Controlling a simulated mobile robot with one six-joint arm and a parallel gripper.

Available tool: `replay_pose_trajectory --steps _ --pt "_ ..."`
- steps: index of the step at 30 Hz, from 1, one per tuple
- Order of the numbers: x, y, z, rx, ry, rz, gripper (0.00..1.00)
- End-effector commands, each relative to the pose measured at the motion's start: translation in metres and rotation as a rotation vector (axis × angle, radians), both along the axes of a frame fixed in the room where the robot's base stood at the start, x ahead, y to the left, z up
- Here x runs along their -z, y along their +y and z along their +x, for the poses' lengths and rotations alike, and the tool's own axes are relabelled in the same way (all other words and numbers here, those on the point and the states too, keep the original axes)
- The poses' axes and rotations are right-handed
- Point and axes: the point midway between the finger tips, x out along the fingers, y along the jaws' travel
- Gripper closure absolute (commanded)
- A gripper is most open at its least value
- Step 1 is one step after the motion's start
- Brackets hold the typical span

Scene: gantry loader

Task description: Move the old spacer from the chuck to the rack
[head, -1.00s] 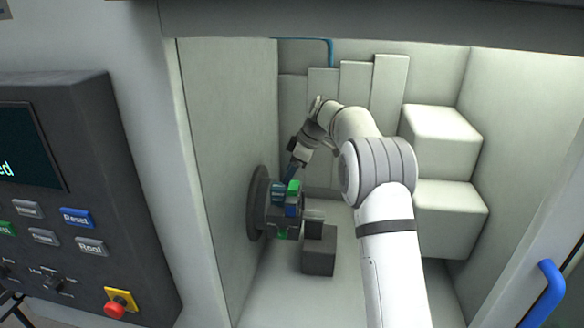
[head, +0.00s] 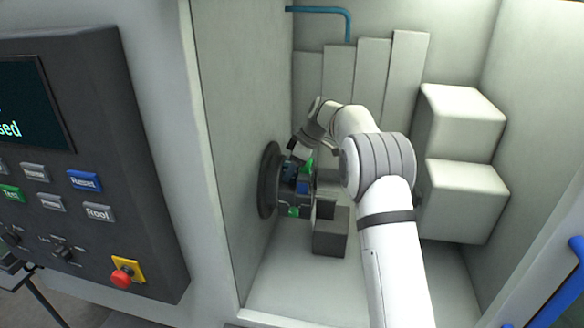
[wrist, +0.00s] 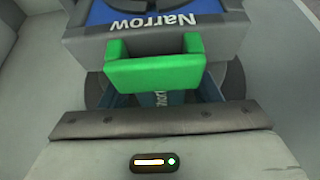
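The chuck (head: 268,182) is a dark round plate on the left wall of the machine, with grey and blue jaws carrying green blocks. In the wrist view, a jaw marked "Narrow" (wrist: 178,22) and its green block (wrist: 155,68) fill the top middle. My gripper (head: 294,158) is at the chuck, close against the jaws. In the wrist view, a blue-teal lettered surface (wrist: 160,99) shows just behind the green block, between the jaw and my gripper's body. I cannot tell whether it is the old spacer. My fingertips are mostly hidden, so their grip is unclear.
A dark grey stepped block (head: 330,238) stands on the floor right of the chuck. Pale stacked boxes (head: 462,120) stand at the right, and tall panels (head: 374,80) line the back. The control panel (head: 85,150) is outside at left. The front floor is clear.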

Motion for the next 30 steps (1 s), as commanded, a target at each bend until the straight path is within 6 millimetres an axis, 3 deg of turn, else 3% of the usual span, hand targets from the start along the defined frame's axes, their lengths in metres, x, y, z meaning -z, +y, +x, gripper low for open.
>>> replay_pose_trajectory --steps 14,30 --pt "-0.0003 0.0006 -0.0002 -0.001 0.000 0.000 0.83" --pt "-0.0048 -0.0001 -0.0004 -0.001 -0.002 0.001 0.83"
